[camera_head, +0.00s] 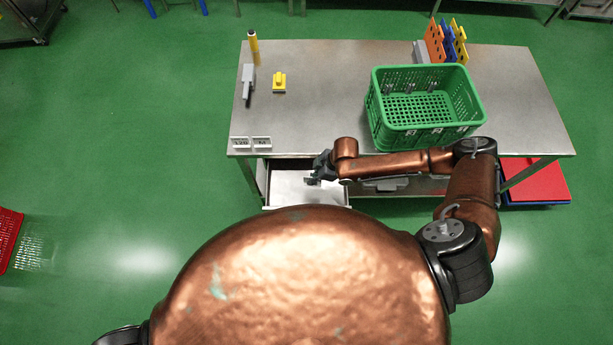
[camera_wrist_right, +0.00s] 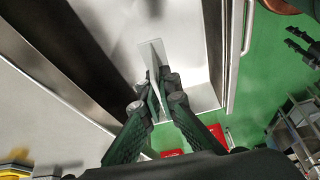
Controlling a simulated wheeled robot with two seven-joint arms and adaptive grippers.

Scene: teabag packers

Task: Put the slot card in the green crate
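A thin, pale grey plate, which looks like the slot card (camera_wrist_right: 152,56), shows in the right wrist view. It stands on edge between the fingers and reaches past their tips. My right gripper (camera_head: 314,180) is low at the open drawer in front of the table. In the wrist view its fingers (camera_wrist_right: 160,88) are close together, one on each side of the card. The card cannot be made out in the head view. The green crate (camera_head: 378,128) stands on the right half of the table, open at the top and apparently empty. My left gripper is out of view.
The open pale drawer (camera_head: 283,187) sits below the table's front edge. On the steel table (camera_head: 325,90) are a grey tool (camera_head: 248,78), a yellow block (camera_head: 279,83), small grey-white boxes (camera_head: 251,143) and upright coloured plates (camera_head: 446,40) behind the crate. The table's middle is clear.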

